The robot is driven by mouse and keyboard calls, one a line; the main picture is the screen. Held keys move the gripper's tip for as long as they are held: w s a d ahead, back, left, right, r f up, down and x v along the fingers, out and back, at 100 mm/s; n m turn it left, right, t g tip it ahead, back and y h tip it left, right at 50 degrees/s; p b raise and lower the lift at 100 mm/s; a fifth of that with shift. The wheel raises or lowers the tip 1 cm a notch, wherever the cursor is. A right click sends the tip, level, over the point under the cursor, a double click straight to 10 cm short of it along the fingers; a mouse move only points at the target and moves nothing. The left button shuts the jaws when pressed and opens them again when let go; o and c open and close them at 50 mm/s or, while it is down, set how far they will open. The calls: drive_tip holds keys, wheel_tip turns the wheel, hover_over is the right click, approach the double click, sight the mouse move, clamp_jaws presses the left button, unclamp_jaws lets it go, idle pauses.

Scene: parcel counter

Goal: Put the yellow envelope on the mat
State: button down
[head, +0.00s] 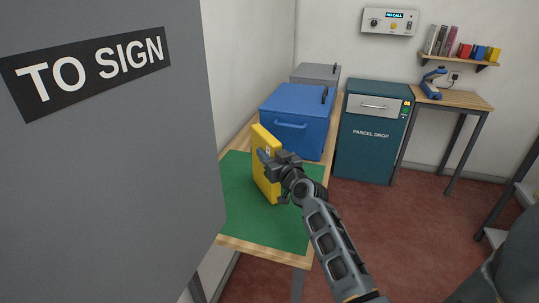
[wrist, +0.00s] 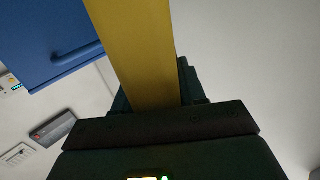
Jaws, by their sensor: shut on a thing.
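The yellow envelope (head: 264,168) stands on its edge, tilted a little, over the green mat (head: 245,218) in the head view. My gripper (head: 270,163) is shut on it from the right side. In the wrist view the envelope (wrist: 140,50) runs up from between the jaws (wrist: 155,100). The mat lies flat on the wooden counter, partly hidden by the envelope, my arm and the grey panel. I cannot tell whether the envelope's lower edge touches the mat.
A blue box (head: 294,120) with a handle stands behind the mat, with a grey box (head: 315,74) beyond it. A large grey panel marked "TO SIGN" (head: 100,150) blocks the left. A teal parcel drop cabinet (head: 372,145) stands right of the counter. The mat's front part is clear.

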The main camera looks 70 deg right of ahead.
drive_tip(key=shift+f, duration=0.1)
drive_tip(key=c, duration=0.6)
unclamp_jaws()
drive_tip(key=shift+c, duration=0.2)
drive_tip(key=shift+r, duration=0.2)
drive_tip(key=b+v, duration=0.1)
drive_tip(key=v, duration=1.1)
drive_tip(key=shift+b, duration=0.3)
